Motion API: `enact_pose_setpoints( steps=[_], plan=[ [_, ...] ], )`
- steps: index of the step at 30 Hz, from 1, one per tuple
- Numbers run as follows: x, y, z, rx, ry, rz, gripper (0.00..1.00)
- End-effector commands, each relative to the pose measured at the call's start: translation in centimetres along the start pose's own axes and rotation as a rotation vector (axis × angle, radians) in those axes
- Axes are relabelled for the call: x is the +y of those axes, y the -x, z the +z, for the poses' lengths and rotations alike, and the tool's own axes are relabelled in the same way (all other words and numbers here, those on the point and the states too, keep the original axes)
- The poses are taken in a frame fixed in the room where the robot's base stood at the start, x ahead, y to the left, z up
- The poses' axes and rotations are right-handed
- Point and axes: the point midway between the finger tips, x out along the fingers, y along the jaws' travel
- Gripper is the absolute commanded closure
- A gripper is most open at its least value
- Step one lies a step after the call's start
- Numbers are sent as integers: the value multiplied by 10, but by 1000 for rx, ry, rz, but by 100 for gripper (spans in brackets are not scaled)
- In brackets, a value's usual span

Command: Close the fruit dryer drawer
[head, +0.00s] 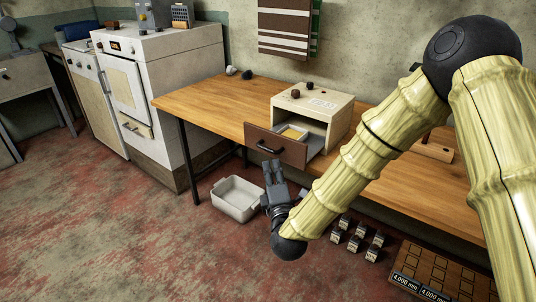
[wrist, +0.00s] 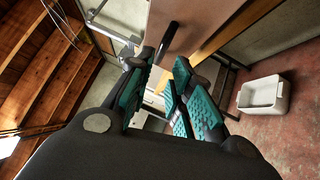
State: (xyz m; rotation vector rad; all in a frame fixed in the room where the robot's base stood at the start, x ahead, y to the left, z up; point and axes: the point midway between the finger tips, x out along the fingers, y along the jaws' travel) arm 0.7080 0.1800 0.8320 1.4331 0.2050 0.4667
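The fruit dryer (head: 325,107) is a cream box with dark knobs on top, standing on the wooden table. Its drawer (head: 275,147) is pulled out toward the front left, with a brown front and a dark bar handle. Something yellow (head: 292,133) lies inside the drawer. My gripper (head: 274,168) is just in front of and below the drawer front in the head view, apart from the handle as far as I can tell. In the wrist view, my gripper's teal-padded fingers (wrist: 160,62) are spread with nothing between them; the dark handle (wrist: 167,40) shows beyond their tips.
The wooden table (head: 205,103) has bare room left of the dryer. A white bin (head: 236,199) stands on the floor below, also in the wrist view (wrist: 263,94). A white stove (head: 165,85) is at left. Several small blocks (head: 355,240) lie at lower right.

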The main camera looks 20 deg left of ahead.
Motion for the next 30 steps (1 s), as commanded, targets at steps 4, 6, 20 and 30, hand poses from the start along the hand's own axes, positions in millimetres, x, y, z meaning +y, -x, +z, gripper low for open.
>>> enact_pose_setpoints(
  steps=[4,6,20,30],
  plan=[
    [0,-25,0,-2,-3,0,79],
    [0,-37,1,-2,-2,0,79],
    [-1,-81,0,1,-2,-2,79],
    [-1,-83,0,1,-1,-2,86]
  ],
)
